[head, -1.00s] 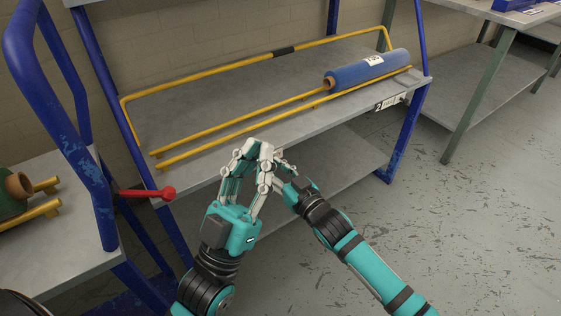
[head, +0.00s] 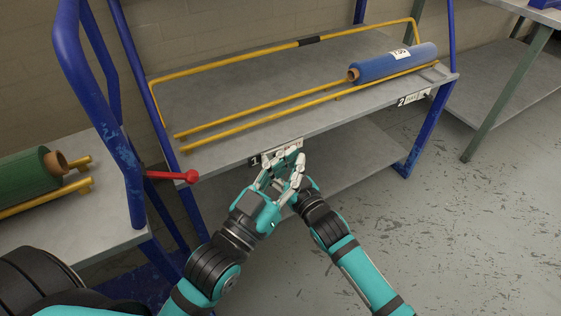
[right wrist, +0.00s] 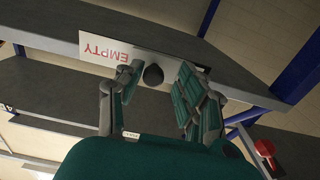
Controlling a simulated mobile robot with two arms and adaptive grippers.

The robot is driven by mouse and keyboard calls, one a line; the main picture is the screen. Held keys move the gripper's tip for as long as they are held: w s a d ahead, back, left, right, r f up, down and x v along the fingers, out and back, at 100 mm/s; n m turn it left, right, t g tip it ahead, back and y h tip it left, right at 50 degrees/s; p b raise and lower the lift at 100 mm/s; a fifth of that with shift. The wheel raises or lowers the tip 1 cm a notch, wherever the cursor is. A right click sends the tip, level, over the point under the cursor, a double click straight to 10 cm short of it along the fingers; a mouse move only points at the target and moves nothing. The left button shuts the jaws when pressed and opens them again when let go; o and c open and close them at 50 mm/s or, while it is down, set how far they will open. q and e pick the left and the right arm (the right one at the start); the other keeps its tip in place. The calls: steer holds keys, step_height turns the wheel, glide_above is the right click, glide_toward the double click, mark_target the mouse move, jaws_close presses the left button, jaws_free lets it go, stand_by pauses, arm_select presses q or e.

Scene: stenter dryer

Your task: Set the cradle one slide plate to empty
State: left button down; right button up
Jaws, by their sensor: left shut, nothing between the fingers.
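The cradle one slide plate is on the front edge of the shelf, beside the label "1" (head: 254,162). In the right wrist view the white plate (right wrist: 98,38) shows the red word EMPTY, upside down. A dark round knob (right wrist: 153,75) sits near it. My right gripper (right wrist: 158,82) is open, with a finger on each side of the knob; I cannot tell whether either touches it. In the head view my right gripper is partly hidden behind my left gripper (head: 283,170). My left gripper is shut and empty, in front of the plate and covering part of it.
The shelf (head: 230,95) carries yellow rails (head: 260,106) and a blue roll (head: 395,64) at its right, above label "2" (head: 412,97). A red-knobbed lever (head: 192,176) sticks out at left. A green roll (head: 25,176) lies at far left.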

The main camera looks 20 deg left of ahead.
steer(key=shift+w, duration=0.1)
steer(key=v, duration=1.2)
steer(key=shift+d, duration=0.1)
